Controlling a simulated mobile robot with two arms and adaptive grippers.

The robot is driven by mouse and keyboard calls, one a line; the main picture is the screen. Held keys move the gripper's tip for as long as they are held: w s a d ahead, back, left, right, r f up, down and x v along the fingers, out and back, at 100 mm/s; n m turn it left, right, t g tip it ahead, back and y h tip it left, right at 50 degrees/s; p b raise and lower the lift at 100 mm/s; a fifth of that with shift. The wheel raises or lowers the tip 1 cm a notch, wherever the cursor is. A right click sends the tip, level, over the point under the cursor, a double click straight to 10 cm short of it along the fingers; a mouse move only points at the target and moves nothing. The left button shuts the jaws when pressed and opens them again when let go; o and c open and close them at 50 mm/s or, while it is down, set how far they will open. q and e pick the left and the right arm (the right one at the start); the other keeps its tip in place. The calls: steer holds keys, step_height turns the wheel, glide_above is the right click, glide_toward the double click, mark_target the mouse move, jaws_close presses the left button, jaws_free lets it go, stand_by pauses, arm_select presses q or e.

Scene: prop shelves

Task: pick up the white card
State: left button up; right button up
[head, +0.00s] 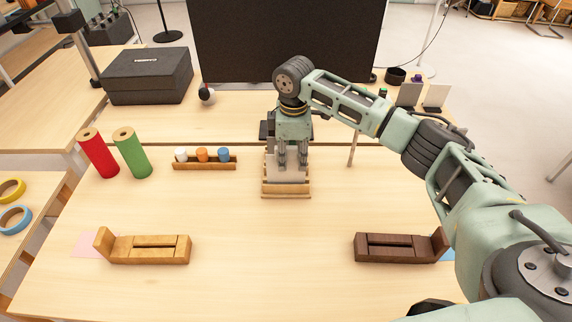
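A white card (437,97) stands upright at the back right of the table, beside a greyer card (408,95). A light wooden holder (286,194) stands mid-table with a pale grey-white card or plate (287,174) in it. My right gripper (291,163) points down over this holder. Its two fingers are apart, in front of or around the pale piece; contact is not clear. The gripper hides the upper part of the piece. My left gripper is out of view.
A light brown wooden block holder (150,250) and a dark one (400,247) stand in front. Red (98,153) and green (132,153) cylinders and a small peg rack (204,165) stand left. A black screen (285,40) and a black case (148,76) are behind. The front middle is clear.

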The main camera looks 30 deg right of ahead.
mark_target(293, 167)
step_height(293, 167, down, 4)
steer(key=shift+s+d+p, duration=0.1)
steer(key=shift+s+p, duration=0.05)
steer(key=shift+p, duration=0.3)
jaws_close()
